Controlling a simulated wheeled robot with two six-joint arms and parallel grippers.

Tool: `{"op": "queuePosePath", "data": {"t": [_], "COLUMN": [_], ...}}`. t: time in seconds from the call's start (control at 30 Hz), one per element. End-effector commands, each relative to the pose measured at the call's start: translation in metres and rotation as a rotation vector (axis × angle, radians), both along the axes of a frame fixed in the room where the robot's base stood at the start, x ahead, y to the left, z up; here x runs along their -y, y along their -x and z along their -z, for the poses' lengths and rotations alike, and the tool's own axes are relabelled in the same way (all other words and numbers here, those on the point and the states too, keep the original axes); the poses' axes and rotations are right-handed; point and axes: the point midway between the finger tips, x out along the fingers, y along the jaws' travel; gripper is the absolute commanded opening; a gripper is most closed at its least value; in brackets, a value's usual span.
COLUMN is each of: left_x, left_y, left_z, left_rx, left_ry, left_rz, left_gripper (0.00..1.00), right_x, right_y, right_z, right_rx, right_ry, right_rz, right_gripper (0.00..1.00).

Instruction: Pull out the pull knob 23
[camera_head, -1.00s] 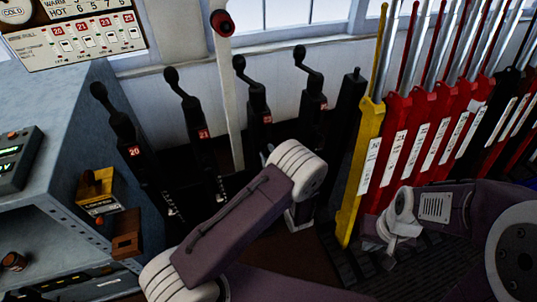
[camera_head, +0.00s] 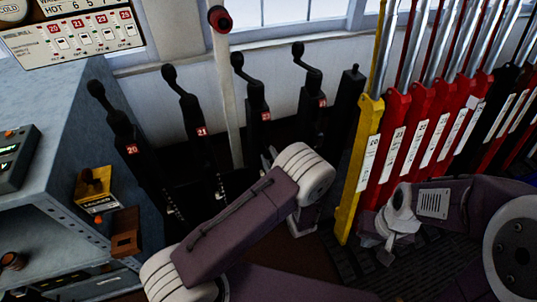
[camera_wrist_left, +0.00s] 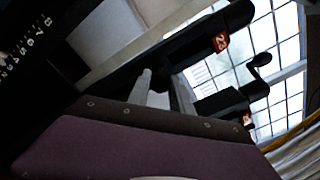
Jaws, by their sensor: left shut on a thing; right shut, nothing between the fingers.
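Black posts with bent handles stand in a row in the head view. My left gripper is hidden behind that joint in the head view. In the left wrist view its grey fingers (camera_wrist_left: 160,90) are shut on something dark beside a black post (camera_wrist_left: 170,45). What they hold cannot be told. My right gripper (camera_head: 386,254) is shut and empty, low by the yellow lever.
A white lever (camera_head: 227,80) with a red end rises between the posts. A yellow lever (camera_head: 364,150) and red levers (camera_head: 425,130) stand close on the right. A grey cabinet (camera_head: 50,110) with a yellow block (camera_head: 92,185) is on the left. Room between the posts is narrow.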

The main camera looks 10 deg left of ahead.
Motion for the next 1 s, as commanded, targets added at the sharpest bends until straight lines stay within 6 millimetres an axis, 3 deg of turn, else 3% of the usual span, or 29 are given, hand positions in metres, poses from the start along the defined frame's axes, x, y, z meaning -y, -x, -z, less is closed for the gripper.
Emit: {"op": "queuePosePath", "data": {"t": [0.03,0.07,0.13,0.53,0.8,1.0], "left_x": [0.0,0.0,0.0,0.005,0.037,0.05], "left_y": [0.0,0.0,0.0,0.007,0.052,0.073], "left_z": [0.002,0.002,0.002,0.001,0.001,0.001], "left_rx": [-0.006,-0.006,-0.006,-0.004,-0.005,-0.004], "left_ry": [0.0,0.0,0.0,-0.001,-0.001,-0.001], "left_rz": [0.002,0.002,0.002,0.003,0.008,0.003], "left_gripper": [0.0,0.29,0.48,0.48,0.48,0.48], "right_x": [0.0,0.0,0.0,0.0,0.0,0.0], "right_y": [0.0,0.0,0.0,0.0,0.0,0.0], "right_z": [0.0,0.0,0.0,0.0,-0.001,-0.002], "right_rx": [0.0,0.0,0.0,0.0,0.0,0.0], "right_ry": [0.0,0.0,0.0,0.0,0.0,0.0], "right_rz": [0.0,0.0,0.0,0.0,0.0,0.0], "right_gripper": [0.0,0.0,0.0,0.0,0.0,0.0]}}
